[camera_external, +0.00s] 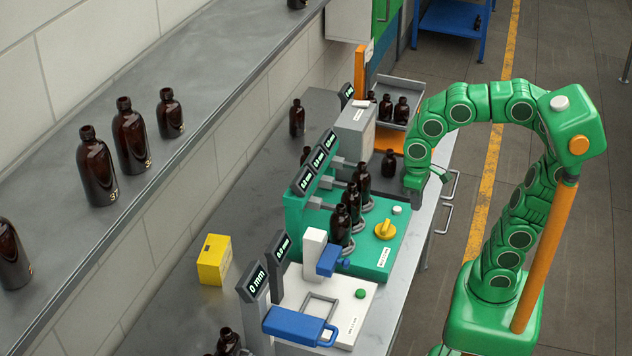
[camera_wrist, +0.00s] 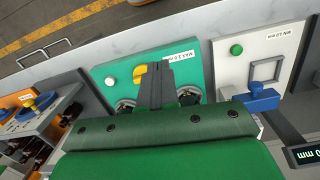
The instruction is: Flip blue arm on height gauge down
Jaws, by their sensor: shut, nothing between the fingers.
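A blue arm (camera_external: 295,325) with a loop-shaped end lies roughly level near a "0 mm" display (camera_external: 256,282), at the near side of the white station (camera_external: 345,330). A second blue part (camera_external: 328,260) sits against a white column (camera_external: 313,247) on the same station. A blue part (camera_wrist: 257,98) also shows in the wrist view, right of my gripper. I cannot tell from labels which one is the height gauge's arm. My gripper (camera_wrist: 154,70) is shut and empty, above the green panel (camera_wrist: 110,72). Its fingers are hard to make out in the external view.
The green panel has a yellow knob (camera_external: 386,229) and several amber bottles beside it. A green button (camera_external: 360,293) and a metal frame (camera_external: 318,309) are on the white station. A yellow box (camera_external: 214,260) stands left. More bottles stand on the wall ledge (camera_external: 60,225).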

